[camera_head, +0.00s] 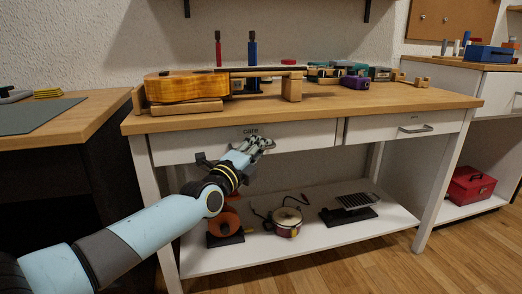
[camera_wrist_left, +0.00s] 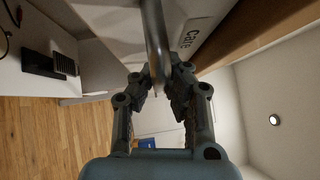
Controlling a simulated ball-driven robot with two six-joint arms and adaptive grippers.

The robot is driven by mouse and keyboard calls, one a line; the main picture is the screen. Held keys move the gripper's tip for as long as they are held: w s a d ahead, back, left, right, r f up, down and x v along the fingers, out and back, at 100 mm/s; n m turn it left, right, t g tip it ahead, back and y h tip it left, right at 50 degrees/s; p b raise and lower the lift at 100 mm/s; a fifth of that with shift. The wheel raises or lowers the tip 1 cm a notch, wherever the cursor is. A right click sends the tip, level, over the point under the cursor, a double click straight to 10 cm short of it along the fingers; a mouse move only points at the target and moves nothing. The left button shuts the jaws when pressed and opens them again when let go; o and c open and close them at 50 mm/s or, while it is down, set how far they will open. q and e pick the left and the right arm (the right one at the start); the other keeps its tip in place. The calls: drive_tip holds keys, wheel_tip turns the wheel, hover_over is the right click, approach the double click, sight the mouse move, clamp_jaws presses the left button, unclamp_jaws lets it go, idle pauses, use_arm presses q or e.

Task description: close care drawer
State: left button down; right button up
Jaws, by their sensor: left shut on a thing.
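The care drawer (camera_head: 300,134) is the wide white drawer under the left part of the workbench top, with the word "care" on its front. In the head view its front looks close under the table edge; I cannot tell whether a small gap remains. My left gripper (camera_head: 262,144) is at the drawer front, just below the label, shut on the drawer handle. The handle (camera_wrist_left: 156,40) shows in the left wrist view as a grey bar running between the fingers (camera_wrist_left: 158,82), beside the label. The gripper hides the handle in the head view. My right gripper is not in view.
A guitar (camera_head: 188,87) lies on the wooden benchtop (camera_head: 350,106). A second drawer (camera_head: 385,128) with its own handle is to the right. The lower shelf (camera_head: 320,240) holds an orange item, a round drum-like item and a dark stand. A red toolbox (camera_head: 470,188) sits far right.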

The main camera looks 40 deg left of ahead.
use_arm(q)
drive_tip(key=shift+a+f, duration=0.1)
drive_tip(key=shift+f, duration=0.1)
drive_tip(key=c, duration=1.4)
unclamp_jaws()
drive_tip(key=s+f, duration=0.1)
drive_tip(key=s, duration=1)
drive_tip(key=shift+s+d+f, duration=0.25)
drive_tip(key=shift+s+d, duration=0.15)
